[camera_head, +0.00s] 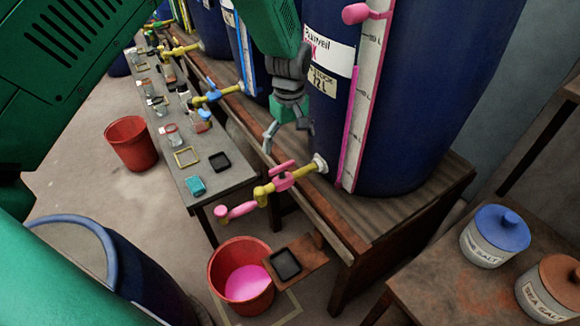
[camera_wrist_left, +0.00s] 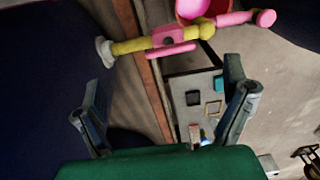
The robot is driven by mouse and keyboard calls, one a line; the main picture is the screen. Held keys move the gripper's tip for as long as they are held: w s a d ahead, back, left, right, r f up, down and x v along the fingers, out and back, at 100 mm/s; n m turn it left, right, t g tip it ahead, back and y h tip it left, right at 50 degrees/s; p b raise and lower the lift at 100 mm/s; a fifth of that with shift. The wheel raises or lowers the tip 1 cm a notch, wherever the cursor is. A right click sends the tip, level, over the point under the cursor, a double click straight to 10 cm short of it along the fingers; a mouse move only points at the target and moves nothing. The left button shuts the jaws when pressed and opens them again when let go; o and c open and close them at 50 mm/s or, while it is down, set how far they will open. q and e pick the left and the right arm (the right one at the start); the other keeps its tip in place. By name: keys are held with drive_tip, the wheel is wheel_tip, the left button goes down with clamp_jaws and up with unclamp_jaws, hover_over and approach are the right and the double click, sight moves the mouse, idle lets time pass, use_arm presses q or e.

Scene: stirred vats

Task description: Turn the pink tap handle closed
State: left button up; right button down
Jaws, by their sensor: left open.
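The pink tap handle (camera_head: 283,176) sits on a yellow tap body (camera_head: 263,193) that comes out of the large blue vat (camera_head: 420,90). The tap ends in a pink spout tip (camera_head: 236,211). In the left wrist view the pink handle (camera_wrist_left: 172,50) lies beyond the fingertips, at the top middle. My left gripper (camera_head: 289,137) is open and empty, a little above the handle and apart from it. Its two fingers (camera_wrist_left: 160,105) show spread in the wrist view. My right gripper is not in view.
A red bucket with pink liquid (camera_head: 225,290) stands on the floor below the tap. A wooden bench edge (camera_head: 345,235) runs beneath the vat. A low table (camera_head: 215,183) with small trays is at left. Lidded jars (camera_head: 495,236) stand at lower right.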

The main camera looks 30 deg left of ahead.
sight(283, 166)
use_arm(q)
drive_tip(key=a+f, duration=0.1)
drive_tip(key=f, duration=0.2)
drive_tip(key=a+f, duration=0.2)
drive_tip(key=f, duration=0.1)
drive_tip(key=a+f, duration=0.1)
drive_tip(key=f, duration=0.2)
drive_tip(key=shift+a+f, duration=0.35)
drive_tip(key=shift+f, duration=0.05)
drive_tip(key=d, duration=0.2)
drive_tip(key=d+f, duration=0.1)
drive_tip(key=shift+d, duration=0.5)
drive_tip(key=shift+a, duration=0.25)
drive_tip(key=shift+a+f, duration=0.25)
drive_tip(key=shift+a, duration=0.75)
drive_tip(key=c, duration=1.1)
drive_tip(key=shift+a, duration=0.35)
drive_tip(key=shift+d, duration=0.8)
drive_tip(key=shift+s+a+f, duration=0.1)
drive_tip(key=shift+s+a, duration=0.05)
drive_tip(key=shift+a, duration=0.1)
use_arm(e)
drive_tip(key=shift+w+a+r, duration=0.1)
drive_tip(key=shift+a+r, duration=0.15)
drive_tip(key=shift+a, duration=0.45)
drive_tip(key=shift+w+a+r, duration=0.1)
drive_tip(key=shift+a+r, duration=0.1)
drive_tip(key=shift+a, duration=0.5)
